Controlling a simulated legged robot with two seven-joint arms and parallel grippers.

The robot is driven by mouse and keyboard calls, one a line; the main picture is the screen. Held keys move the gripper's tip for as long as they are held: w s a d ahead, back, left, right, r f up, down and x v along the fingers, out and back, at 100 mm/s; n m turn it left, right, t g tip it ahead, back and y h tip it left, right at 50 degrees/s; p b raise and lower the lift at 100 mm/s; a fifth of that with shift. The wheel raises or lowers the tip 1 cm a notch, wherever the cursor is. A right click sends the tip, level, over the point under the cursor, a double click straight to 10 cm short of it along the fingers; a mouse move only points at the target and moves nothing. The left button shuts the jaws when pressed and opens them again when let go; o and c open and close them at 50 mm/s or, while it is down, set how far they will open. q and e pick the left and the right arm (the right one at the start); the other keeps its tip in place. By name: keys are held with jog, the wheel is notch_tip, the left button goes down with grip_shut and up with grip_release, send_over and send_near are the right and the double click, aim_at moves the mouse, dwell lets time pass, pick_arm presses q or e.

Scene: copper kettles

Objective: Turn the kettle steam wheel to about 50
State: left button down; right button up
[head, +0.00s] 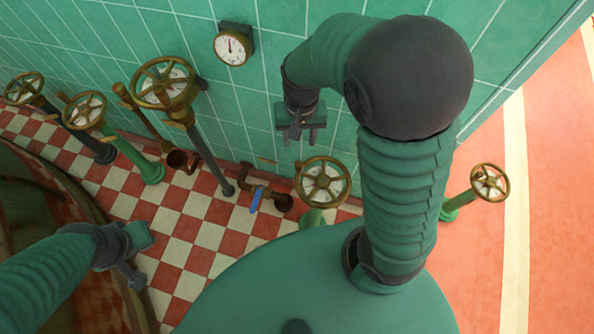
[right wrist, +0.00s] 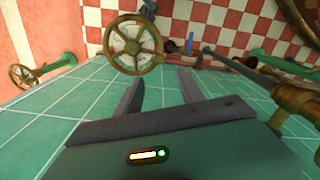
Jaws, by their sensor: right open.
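Several brass handwheels with pale dial faces stand on posts along the green tiled wall; I cannot tell from labels which is the kettle steam wheel. The nearest to my right gripper (head: 300,124) is a brass wheel (head: 323,182) on a green post, below and slightly right of it. This wheel also shows in the right wrist view (right wrist: 133,45), beyond the fingertips. My right gripper (right wrist: 160,84) is open and empty, apart from the wheel. My left gripper (head: 135,258) hangs at lower left over the checkered floor, touching no wheel; its jaw opening is unclear.
A large brass wheel (head: 165,82) and two others (head: 84,110) (head: 24,88) stand to the left. A small wheel (head: 490,182) stands at right. A gauge (head: 232,47) hangs on the wall. A blue-handled pipe valve (head: 255,199) sits low. A dark rounded vessel (head: 32,205) fills the left edge.

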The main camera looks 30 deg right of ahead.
jog(key=w+f, duration=0.1)
jog(key=f, duration=0.1)
jog(key=b, duration=0.2)
send_over(299, 164)
notch_tip(299, 164, down, 4)
jog(key=shift+m, duration=0.3)
jog(key=f+b, duration=0.4)
jog(key=f, duration=0.7)
jog(key=shift+d+f, duration=0.2)
jog(key=shift+f+b, duration=0.2)
jog(key=shift+b, duration=0.1)
pick_arm(q)
jog(key=s+x, duration=0.1)
jog(key=x, duration=0.6)
jog(key=shift+s+a+f, duration=0.15)
jog(key=shift+s+f, duration=0.15)
jog(key=shift+s, duration=0.15)
pick_arm(e)
jog(key=shift+a, duration=0.25)
jog(key=shift+d, duration=0.1)
grip_shut()
